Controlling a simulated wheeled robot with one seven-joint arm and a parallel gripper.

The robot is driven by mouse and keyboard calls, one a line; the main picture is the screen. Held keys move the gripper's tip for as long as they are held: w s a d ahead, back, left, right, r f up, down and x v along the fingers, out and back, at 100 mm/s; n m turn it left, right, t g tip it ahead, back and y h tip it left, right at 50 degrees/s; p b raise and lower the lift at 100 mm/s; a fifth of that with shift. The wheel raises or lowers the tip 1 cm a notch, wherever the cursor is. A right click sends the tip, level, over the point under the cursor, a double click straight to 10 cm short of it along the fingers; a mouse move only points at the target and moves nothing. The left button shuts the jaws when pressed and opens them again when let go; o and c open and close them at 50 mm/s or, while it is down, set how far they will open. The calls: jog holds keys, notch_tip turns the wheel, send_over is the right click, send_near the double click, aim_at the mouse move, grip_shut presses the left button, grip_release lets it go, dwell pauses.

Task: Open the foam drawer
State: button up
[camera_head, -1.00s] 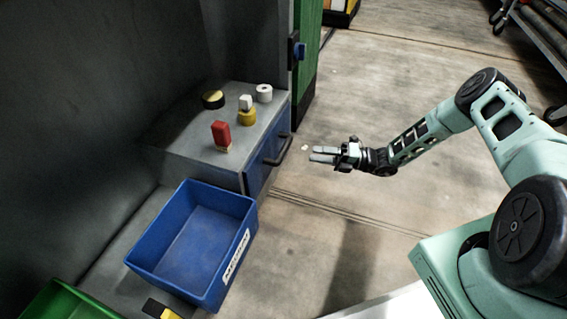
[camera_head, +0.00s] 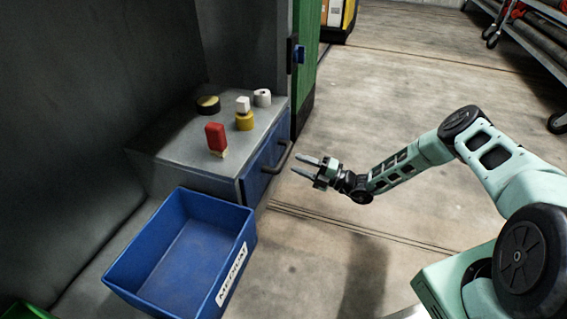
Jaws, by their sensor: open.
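The drawer (camera_head: 255,178) has a blue front on a grey unit inside the dark cabinet and appears closed. Its dark bar handle (camera_head: 277,160) stands out from the front, facing right. My gripper (camera_head: 306,165) is open and empty, just right of the handle. Its two fingers point left toward the handle and look apart from it in the picture; the depth gap is hard to judge. No foam label can be read on the drawer front.
The unit's grey top (camera_head: 185,150) holds a red block (camera_head: 215,137), a yellow roll (camera_head: 244,122) with a white block on it, a white roll (camera_head: 262,97) and a black-and-yellow roll (camera_head: 208,104). Floor at right is clear.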

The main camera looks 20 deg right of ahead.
aim_at(284, 158)
jog(key=b+x, duration=0.2)
jog(key=x, duration=0.3)
jog(key=shift+w+a+f, duration=0.1)
jog(key=shift+a, duration=0.1)
jog(key=shift+w+a+r, duration=0.25)
jog(key=shift+a, duration=0.1)
grip_shut()
